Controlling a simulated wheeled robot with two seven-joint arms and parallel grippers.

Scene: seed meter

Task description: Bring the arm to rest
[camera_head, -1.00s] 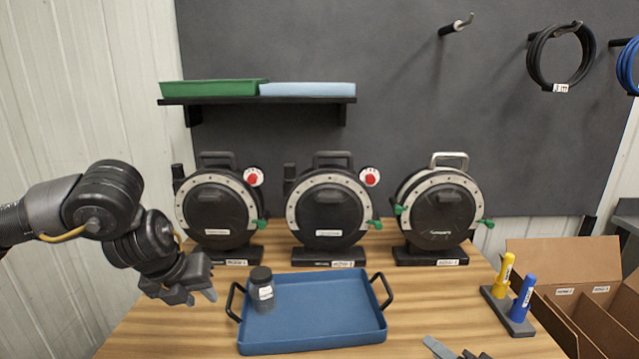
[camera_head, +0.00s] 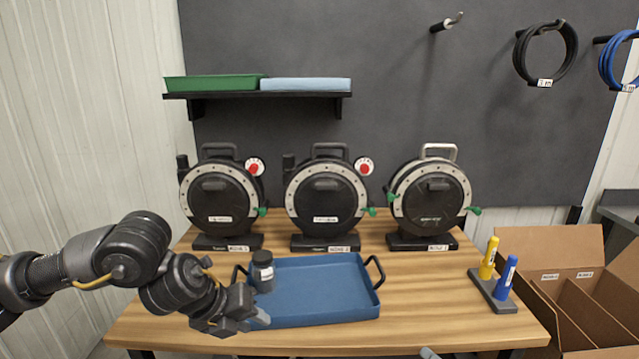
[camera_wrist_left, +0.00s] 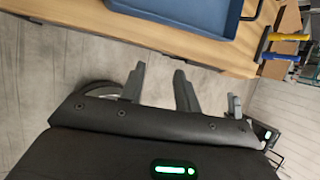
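My left gripper (camera_head: 250,318) is in the lower left of the head view, in front of the blue tray's left corner. In the left wrist view its two fingers (camera_wrist_left: 158,82) stand apart with nothing between them, with floor showing beyond them. The blue tray (camera_head: 318,290) lies on the wooden table (camera_head: 420,318), and part of it shows at the top of the left wrist view (camera_wrist_left: 195,12). A dark bottle (camera_head: 263,272) stands in the tray's left end. A small grey tip at the bottom edge of the head view may be my right gripper (camera_head: 428,353).
Three round black seed meters (camera_head: 218,205), (camera_head: 326,205), (camera_head: 430,205) stand along the back. A stand (camera_head: 492,295) with a yellow and a blue marker and a divided cardboard box (camera_head: 570,290) are at right. The table's front right is clear.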

